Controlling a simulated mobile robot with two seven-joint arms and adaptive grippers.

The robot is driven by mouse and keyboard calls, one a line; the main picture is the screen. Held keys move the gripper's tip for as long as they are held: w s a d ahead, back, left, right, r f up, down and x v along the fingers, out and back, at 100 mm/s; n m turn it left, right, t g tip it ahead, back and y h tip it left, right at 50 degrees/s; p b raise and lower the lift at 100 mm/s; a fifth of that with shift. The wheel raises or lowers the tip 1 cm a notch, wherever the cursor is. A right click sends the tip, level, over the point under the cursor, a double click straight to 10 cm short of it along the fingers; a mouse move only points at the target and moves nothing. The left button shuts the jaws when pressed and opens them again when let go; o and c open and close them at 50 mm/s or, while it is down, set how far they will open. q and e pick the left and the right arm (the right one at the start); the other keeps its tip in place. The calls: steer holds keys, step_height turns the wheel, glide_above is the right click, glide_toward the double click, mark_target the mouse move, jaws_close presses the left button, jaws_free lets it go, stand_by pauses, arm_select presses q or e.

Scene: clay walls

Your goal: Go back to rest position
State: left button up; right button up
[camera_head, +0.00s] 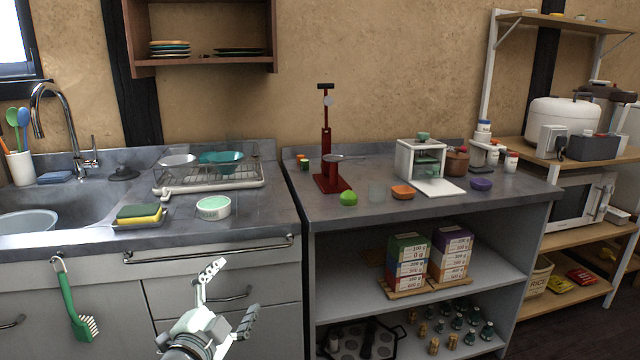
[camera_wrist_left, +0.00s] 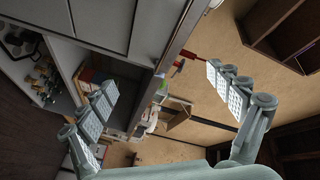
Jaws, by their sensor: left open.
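My left gripper (camera_head: 230,300) is in front of the counter's drawers in the head view, below the countertop edge. Its two fingers are spread apart with nothing between them. In the left wrist view the open fingers (camera_wrist_left: 160,100) frame a tilted view of the shelf unit and the wall. The gripper touches nothing that I can see. My right gripper shows in neither view.
The right counter holds a red press (camera_head: 328,160), a lime (camera_head: 348,198) and a white stand (camera_head: 420,160). A green brush (camera_head: 75,310) hangs in front.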

arm_select(q)
steer(key=s+a+f+n+g+y, duration=0.2)
steer(key=s+a+f+n+g, duration=0.3)
steer(key=f, duration=0.6)
steer(key=s+a+f+n+g+y, duration=0.25)
steer(key=s+f, duration=0.45)
steer(key=f, duration=0.5)
steer(key=s+a+f+n+g, duration=0.1)
steer(key=s+f+n+g, duration=0.1)
steer(key=s+f, duration=0.4)
steer(key=s+a+f+n+g, duration=0.1)
steer(key=s+f+g, duration=0.3)
steer(key=s, duration=0.9)
step_height(320, 180, down, 3)
steer(key=shift+s+a+r+n, duration=0.15)
steer(key=shift+s+a+n, duration=0.2)
steer(key=shift+n, duration=0.4)
steer(key=shift+g+y, duration=0.25)
